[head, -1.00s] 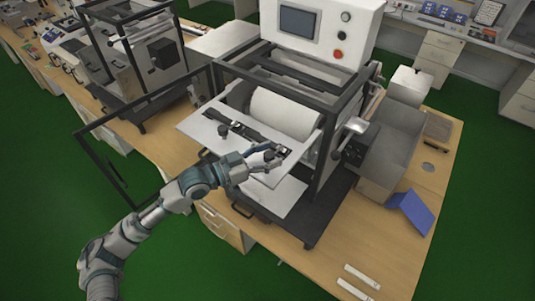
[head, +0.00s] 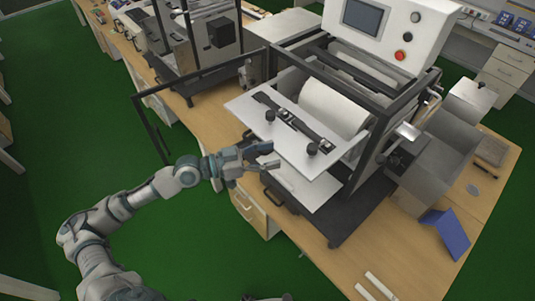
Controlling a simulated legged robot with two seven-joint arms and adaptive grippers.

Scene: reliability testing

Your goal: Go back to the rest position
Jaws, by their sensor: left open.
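My left gripper (head: 262,157) is open and empty. It is at the front left edge of the machine's white plate (head: 258,108), beside the dark clamp bar (head: 292,120) with its black knobs. The test machine (head: 345,110) has a black frame, a white roller (head: 333,107) and a control box (head: 385,30) with a screen and a red button. A lower white plate (head: 308,190) lies under the upper one. A small dark part at the bottom edge of the head view is too cut off to identify; my right gripper is not seen.
The machine's framed door (head: 155,130) stands open at the left, close to my left arm. A second machine (head: 200,45) stands behind on the wooden table (head: 330,255). A blue angled piece (head: 446,232) and white strips (head: 380,285) lie at the right. Green floor on the left is free.

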